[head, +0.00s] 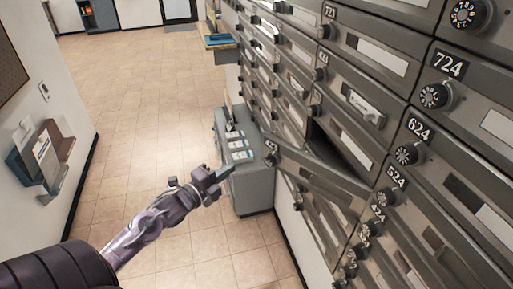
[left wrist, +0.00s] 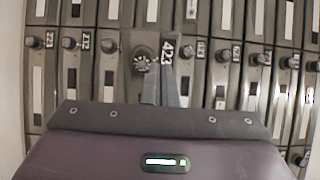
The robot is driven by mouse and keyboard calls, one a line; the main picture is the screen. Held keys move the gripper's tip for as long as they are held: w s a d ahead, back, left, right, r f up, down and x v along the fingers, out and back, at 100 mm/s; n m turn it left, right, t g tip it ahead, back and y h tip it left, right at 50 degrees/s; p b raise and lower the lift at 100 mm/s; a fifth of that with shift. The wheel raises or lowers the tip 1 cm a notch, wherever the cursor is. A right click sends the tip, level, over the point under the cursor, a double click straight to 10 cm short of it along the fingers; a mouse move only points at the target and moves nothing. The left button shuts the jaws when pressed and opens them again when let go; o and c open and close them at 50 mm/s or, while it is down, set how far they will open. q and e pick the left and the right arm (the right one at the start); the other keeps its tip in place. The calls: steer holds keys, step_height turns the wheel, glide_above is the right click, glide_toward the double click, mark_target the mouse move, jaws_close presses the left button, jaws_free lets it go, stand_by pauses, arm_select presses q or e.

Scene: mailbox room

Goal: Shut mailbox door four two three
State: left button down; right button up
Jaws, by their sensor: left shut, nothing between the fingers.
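Mailbox door 423 (head: 318,172) is a grey metal door that stands swung out from the wall of mailboxes in the head view, with a dark opening (head: 325,143) behind it. Its dial knob (head: 270,158) is at the free end. In the left wrist view the label 423 (left wrist: 168,50) and the dial (left wrist: 141,62) look larger and nearer than the neighbouring doors. My left gripper (head: 212,184) is shut and empty, to the left of the door's free end, apparently apart from it. My right gripper is not in view.
Rows of shut mailbox doors, such as 624 (head: 430,150), fill the right side. A wall-mounted paper holder (head: 40,155) is at the left. The tiled floor (head: 140,110) between is clear.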

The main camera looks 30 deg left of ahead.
mark_target(263, 145)
arm_select(q)
steer(key=w+p, duration=0.1)
steer(key=w, duration=0.3)
steer(key=w+d+p, duration=0.1)
steer(key=w, duration=0.2)
steer(key=w+p, duration=0.1)
steer(key=w, duration=0.3)
steer(key=shift+w+d, duration=0.45)
steer(key=shift+w, duration=0.2)
steer(key=shift+f, duration=0.1)
